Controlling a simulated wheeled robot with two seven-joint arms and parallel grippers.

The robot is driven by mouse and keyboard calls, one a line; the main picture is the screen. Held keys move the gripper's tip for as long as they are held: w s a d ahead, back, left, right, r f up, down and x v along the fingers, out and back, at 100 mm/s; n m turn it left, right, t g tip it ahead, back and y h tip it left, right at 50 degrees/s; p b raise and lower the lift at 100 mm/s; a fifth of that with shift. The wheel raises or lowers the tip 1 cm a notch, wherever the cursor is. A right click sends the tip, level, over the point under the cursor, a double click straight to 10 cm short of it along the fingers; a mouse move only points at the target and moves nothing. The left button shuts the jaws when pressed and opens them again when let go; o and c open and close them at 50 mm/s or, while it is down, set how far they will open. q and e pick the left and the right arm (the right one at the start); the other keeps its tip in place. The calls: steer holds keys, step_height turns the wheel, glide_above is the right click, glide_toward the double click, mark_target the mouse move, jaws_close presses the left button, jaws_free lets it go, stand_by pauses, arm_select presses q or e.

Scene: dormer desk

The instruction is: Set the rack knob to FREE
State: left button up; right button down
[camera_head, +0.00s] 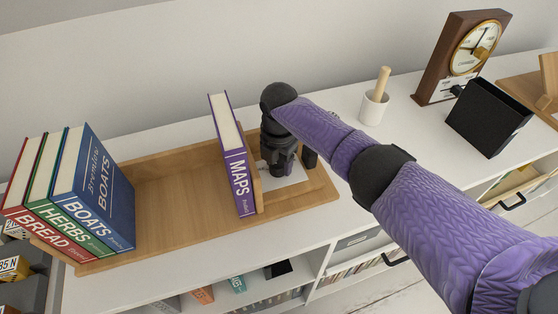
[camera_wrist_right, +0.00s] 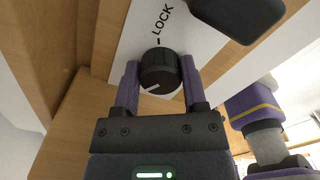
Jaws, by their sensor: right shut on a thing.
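The rack knob (camera_wrist_right: 158,72) is black and round, and sits on a white plate in the right wrist view. Its white pointer line is at the lower left of its face, away from the tick under the word LOCK (camera_wrist_right: 164,18). No FREE label is visible. My right gripper (camera_wrist_right: 160,80) is shut on the knob, one purple finger on each side. In the head view my right gripper (camera_head: 279,162) is over the white plate (camera_head: 296,174) at the right end of the wooden rack (camera_head: 170,199), hiding the knob. My left gripper is not in view.
A MAPS book (camera_head: 238,180) stands just left of my right gripper. BOATS (camera_head: 104,187), HERBS and BREAD books stand at the rack's left end. A white cup (camera_head: 373,109), a clock (camera_head: 475,48) and a black box (camera_head: 487,118) are to the right.

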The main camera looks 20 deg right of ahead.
mark_target(279, 162)
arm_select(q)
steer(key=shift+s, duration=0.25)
arm_select(e)
steer(key=shift+r, duration=0.1)
steer(key=shift+c, duration=1)
jaws_free()
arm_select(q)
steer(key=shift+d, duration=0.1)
arm_select(e)
steer(key=shift+o, duration=0.3)
step_height(279, 162, up, 10)
steer(key=p, duration=0.4)
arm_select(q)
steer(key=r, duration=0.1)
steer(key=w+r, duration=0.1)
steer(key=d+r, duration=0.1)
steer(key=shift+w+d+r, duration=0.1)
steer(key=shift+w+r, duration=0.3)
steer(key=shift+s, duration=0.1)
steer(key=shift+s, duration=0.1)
